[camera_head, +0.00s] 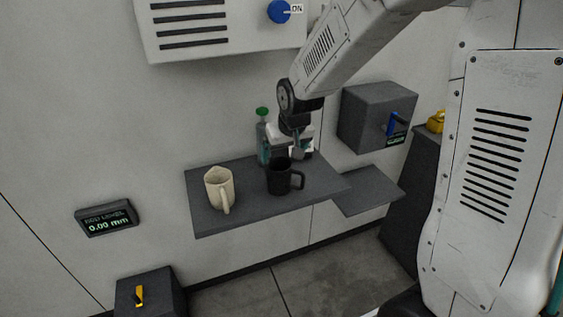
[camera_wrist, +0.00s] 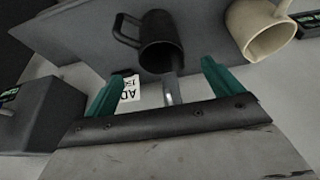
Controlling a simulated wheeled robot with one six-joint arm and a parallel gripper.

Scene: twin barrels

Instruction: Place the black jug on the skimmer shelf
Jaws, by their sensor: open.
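The black jug (camera_head: 279,180) stands upright on a dark grey wall shelf (camera_head: 210,222), its handle to the right. In the wrist view the black jug (camera_wrist: 161,45) lies ahead of my fingertips, its handle to the left. My gripper (camera_head: 300,150) is just behind and above the jug. In the wrist view my gripper (camera_wrist: 164,72) has its two green fingers apart, with no jug between them. A smaller, lower grey shelf (camera_head: 372,193) is to the right. No readable label shows which shelf is the skimmer shelf.
A cream jug (camera_head: 220,188) stands left of the black one. A green-capped bottle (camera_head: 262,140) stands behind, close to my gripper. A grey box with a blue lever (camera_head: 375,112) hangs above the lower shelf, which looks empty. A display (camera_head: 107,218) reads 0.00 mm.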

